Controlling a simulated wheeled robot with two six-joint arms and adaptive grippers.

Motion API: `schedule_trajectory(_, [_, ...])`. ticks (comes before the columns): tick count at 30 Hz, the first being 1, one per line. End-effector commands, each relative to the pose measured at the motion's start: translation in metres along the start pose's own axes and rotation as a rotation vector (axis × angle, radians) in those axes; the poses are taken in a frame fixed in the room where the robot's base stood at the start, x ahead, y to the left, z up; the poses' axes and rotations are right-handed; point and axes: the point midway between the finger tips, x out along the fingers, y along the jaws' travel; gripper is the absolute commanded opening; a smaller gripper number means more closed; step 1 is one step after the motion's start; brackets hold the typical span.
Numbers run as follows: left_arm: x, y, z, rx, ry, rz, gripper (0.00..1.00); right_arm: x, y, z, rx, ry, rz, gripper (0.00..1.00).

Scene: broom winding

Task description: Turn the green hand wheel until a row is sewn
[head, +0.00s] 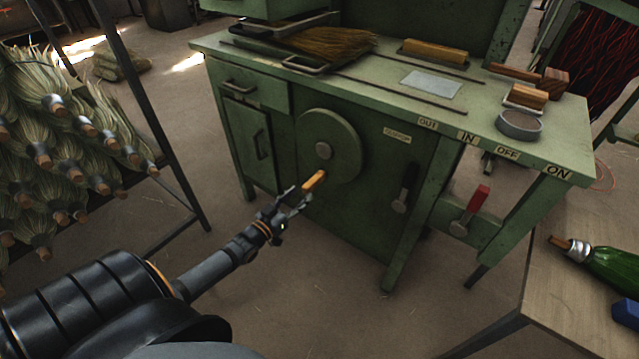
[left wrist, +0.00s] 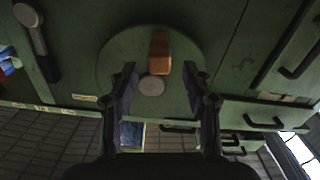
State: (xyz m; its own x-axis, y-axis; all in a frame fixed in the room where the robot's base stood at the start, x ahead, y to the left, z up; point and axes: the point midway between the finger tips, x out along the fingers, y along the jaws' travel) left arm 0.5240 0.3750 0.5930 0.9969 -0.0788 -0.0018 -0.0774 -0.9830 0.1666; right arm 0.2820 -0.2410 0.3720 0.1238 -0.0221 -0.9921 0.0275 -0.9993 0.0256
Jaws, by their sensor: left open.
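The green hand wheel (head: 343,138) is a round disc on the front of the green machine, with a pale hub at its centre. Its wooden handle (head: 314,181) sticks out near the wheel's lower rim in the head view. My left gripper (head: 297,195) is open just in front of the handle. In the left wrist view the wheel (left wrist: 112,58) fills the middle, and the handle (left wrist: 160,53) lies between the lines of the two spread fingers of my left gripper (left wrist: 159,68). I cannot tell how deep the handle sits between them. My right gripper is not in view.
The machine's top (head: 375,95) holds a straw broom head (head: 325,42), wooden blocks and a round tin (head: 519,124). A red-handled lever (head: 470,209) and a black-handled lever (head: 405,188) are right of the wheel.

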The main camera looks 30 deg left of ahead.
Motion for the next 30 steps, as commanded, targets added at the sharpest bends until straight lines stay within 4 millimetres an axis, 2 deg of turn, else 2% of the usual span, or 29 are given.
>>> schedule_trajectory(4, [0.015,0.0,0.003,-0.002,0.004,0.001,0.49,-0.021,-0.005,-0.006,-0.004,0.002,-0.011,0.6])
schedule_trajectory(12, [0.051,-0.001,0.004,-0.003,0.005,-0.001,0.49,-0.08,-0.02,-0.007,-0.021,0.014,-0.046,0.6])
schedule_trajectory(16, [0.076,-0.001,0.007,-0.001,0.007,0.0,0.49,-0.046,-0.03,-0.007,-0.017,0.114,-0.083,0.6])
schedule_trajectory(24, [0.095,0.0,0.001,-0.004,0.002,0.001,0.49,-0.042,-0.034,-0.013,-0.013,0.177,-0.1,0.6])
schedule_trajectory(30, [0.101,0.0,0.0,-0.004,0.002,-0.001,0.49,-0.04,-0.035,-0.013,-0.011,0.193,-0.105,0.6])
